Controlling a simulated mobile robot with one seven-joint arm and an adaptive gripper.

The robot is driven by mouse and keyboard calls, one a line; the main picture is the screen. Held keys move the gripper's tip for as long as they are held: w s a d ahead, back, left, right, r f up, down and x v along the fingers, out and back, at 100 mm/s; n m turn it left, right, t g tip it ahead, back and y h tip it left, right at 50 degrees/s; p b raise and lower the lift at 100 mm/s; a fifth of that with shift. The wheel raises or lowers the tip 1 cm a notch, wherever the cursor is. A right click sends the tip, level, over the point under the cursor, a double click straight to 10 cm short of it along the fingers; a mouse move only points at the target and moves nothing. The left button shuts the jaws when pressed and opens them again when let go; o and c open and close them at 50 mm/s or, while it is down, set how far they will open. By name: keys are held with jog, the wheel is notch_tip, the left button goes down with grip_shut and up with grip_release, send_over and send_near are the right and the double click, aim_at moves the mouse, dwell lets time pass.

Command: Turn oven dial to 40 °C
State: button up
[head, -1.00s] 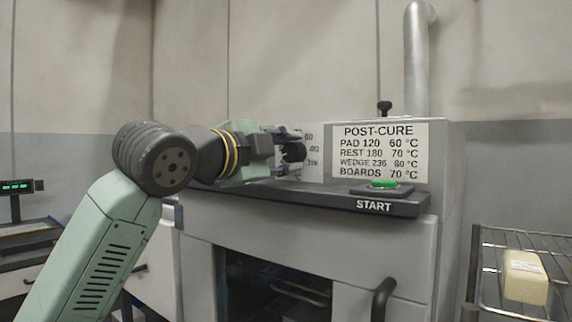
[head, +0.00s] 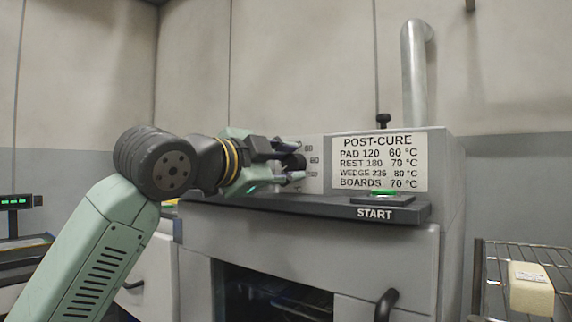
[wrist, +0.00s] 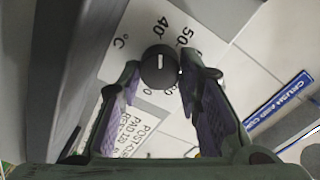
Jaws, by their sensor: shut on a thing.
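The oven dial (wrist: 154,73) is a round black knob with a short white line on a white scale plate (wrist: 122,67). It also shows in the head view (head: 295,162), partly behind my fingers. In the wrist view, marks 40 and 50 stand above and to the upper right of the knob; lower marks are partly hidden. The white line runs roughly up and down in that view, toward the 40; the exact reading is hard to tell. My gripper (head: 288,162) is shut on the dial, one finger on each side; its purple-padded fingers (wrist: 162,90) flank the knob.
A POST-CURE sign (head: 378,163) is on the oven's front panel, right of the dial. Below it a green START button (head: 384,192) sits on a dark ledge (head: 330,205). A wire rack with a pale block (head: 531,288) stands at the right.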

jog(key=o, duration=1.1)
jog(key=shift+o, duration=0.2)
jog(key=v, duration=1.2)
